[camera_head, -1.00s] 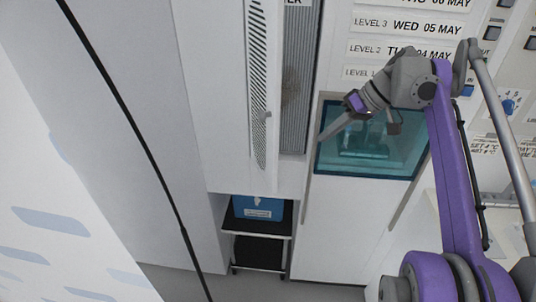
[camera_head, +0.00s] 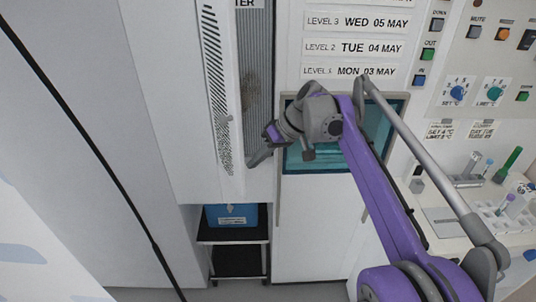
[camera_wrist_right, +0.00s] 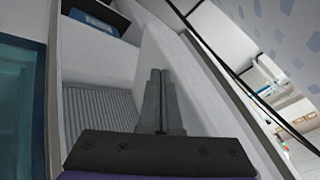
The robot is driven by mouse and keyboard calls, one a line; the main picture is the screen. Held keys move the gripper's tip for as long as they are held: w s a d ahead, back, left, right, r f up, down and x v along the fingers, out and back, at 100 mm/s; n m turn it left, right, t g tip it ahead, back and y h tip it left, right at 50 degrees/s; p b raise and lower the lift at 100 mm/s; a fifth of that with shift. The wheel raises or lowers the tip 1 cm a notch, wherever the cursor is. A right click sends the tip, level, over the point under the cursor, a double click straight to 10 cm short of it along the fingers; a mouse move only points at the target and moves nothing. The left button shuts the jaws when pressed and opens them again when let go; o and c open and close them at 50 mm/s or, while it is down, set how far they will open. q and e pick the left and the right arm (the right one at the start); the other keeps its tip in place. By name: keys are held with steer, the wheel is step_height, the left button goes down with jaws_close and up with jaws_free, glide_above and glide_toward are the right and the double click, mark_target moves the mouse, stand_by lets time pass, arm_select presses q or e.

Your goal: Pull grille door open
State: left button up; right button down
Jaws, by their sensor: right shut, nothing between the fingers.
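The grille door (camera_head: 216,95) is a narrow white panel with dark slots and holes and a small grey knob. It stands ajar, swung out to the left of its opening. A grey ribbed panel (camera_head: 257,75) shows inside, and also in the right wrist view (camera_wrist_right: 100,118). My right gripper (camera_head: 254,162) is shut and empty, just right of the door's lower free edge, in front of the opening. In the right wrist view its closed fingers (camera_wrist_right: 158,74) point along a white panel, apparently the door's inner face (camera_wrist_right: 198,85). Contact cannot be told. My left gripper is not in view.
A blue box (camera_head: 232,216) sits on a black shelf (camera_head: 232,237) below the opening. A teal window (camera_head: 340,160) lies behind my right arm. A control panel with knobs (camera_head: 457,92) and a worktop with tubes (camera_head: 512,205) are at right.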

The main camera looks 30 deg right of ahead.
steer(key=shift+a, duration=0.2)
steer(key=shift+a, duration=0.1)
steer(key=a+m+t+h+p, duration=0.1)
steer(key=a+m, duration=0.2)
steer(key=a, duration=0.7)
steer(key=shift+p, duration=0.3)
steer(key=shift+s, duration=0.1)
steer(key=shift+d, duration=0.1)
stand_by(0.4)
